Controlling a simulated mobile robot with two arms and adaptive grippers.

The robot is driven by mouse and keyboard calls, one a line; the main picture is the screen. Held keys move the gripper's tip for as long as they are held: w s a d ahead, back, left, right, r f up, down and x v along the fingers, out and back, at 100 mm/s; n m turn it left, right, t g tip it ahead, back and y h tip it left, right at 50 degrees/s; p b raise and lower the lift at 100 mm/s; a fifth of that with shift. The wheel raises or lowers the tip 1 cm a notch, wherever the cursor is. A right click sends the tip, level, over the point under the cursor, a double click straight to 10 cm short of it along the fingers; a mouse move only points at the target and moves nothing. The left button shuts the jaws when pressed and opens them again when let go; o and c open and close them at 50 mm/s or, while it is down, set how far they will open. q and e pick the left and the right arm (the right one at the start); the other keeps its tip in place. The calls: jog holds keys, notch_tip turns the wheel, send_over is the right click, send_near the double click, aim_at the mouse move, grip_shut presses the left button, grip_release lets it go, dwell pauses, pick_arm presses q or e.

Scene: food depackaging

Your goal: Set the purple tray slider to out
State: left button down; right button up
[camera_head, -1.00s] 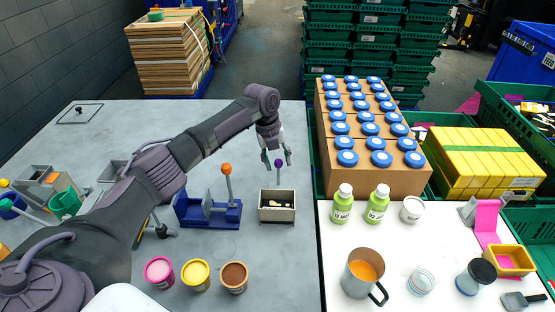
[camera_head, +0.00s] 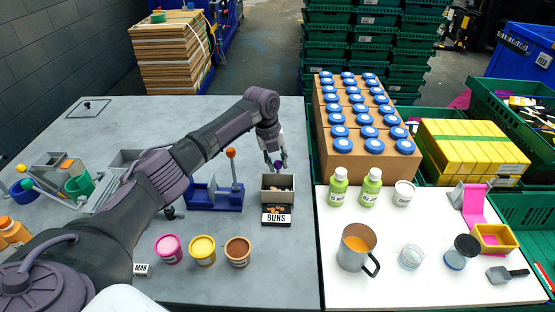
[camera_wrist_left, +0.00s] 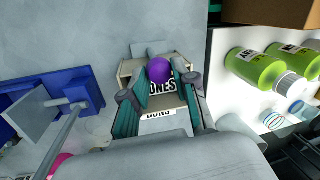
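The purple ball knob (camera_head: 278,164) of the tray slider stands at the beige box (camera_head: 264,186) in the middle of the grey table. A dark tray labelled BUNS (camera_head: 276,219) sticks out from the front of the box, with small brown pieces behind its label. My left gripper (camera_head: 275,162) is at the knob from above. In the left wrist view the purple knob (camera_wrist_left: 159,70) sits between the two finger pads, which look closed on it; the contact is partly hidden. The BUNS label (camera_wrist_left: 158,115) also shows there. My right gripper is not in view.
A blue fixture with an orange-knobbed lever (camera_head: 214,200) stands just left of the box. Pink, yellow and brown tubs (camera_head: 202,250) stand in front. Green bottles (camera_head: 338,188) and a grey mug (camera_head: 350,256) are on the white table to the right.

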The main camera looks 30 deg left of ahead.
pick_arm(q)
jog(key=shift+d+r, duration=0.15)
jog(key=shift+w+a, duration=0.2)
jog(key=shift+w, duration=0.05)
jog(key=c, duration=0.9)
grip_release()
jog(key=shift+w+a+f, duration=0.1)
jog(key=shift+a+f, duration=0.05)
jog(key=shift+f, duration=0.05)
jog(key=shift+r, duration=0.2)
notch_tip(320, 180, up, 11)
jog(key=s+a, duration=0.1)
jog(key=shift+s+a+r, duration=0.2)
jog(key=shift+a, duration=0.15)
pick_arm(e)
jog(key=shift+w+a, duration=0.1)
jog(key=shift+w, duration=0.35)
pick_arm(q)
jog(key=shift+w, duration=0.1)
